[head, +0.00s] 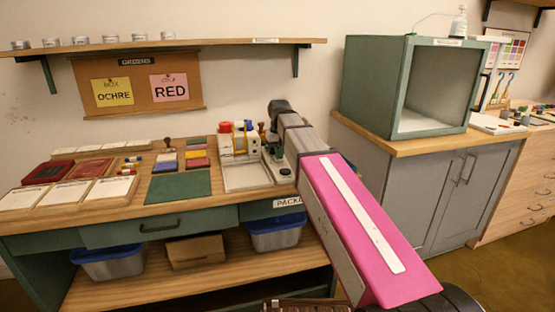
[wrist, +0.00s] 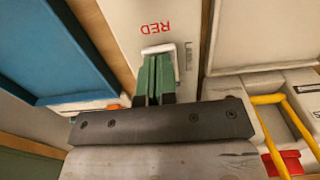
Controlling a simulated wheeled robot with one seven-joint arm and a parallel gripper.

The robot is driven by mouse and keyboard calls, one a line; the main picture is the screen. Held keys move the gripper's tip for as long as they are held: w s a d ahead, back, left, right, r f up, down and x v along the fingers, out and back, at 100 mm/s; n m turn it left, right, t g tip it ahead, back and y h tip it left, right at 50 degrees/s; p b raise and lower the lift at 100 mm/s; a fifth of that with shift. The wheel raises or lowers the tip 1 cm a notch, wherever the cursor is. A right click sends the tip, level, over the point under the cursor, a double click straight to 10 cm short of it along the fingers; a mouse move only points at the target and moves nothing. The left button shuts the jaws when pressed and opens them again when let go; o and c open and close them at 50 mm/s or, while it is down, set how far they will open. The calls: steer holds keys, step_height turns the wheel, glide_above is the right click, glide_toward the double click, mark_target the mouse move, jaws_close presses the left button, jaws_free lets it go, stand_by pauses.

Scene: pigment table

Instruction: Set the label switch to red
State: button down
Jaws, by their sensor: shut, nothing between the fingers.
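In the wrist view, the label switch has a pale plate (wrist: 152,12) with the word RED printed in red, upside down, and small grey lettering beside it. A white bracket-like piece (wrist: 159,49), which looks like the switch lever, sits just under the word RED. My gripper (wrist: 157,60) has its green fingers shut together with nothing between them. Its fingertips are at the white piece, touching or very close; I cannot tell which. In the head view, my arm reaches over the packing end of the bench and hides the switch and fingertips.
In the wrist view, a blue panel (wrist: 60,45) is at left and a yellow wire handle (wrist: 292,115) at right. In the head view, white equipment (head: 238,150) with coloured tops stands beside my arm. A green mat (head: 180,187) and a green cabinet (head: 375,75) flank it.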

steer(key=shift+f, duration=0.45)
steer(key=shift+r, duration=3.5)
steer(key=shift+s, duration=0.1)
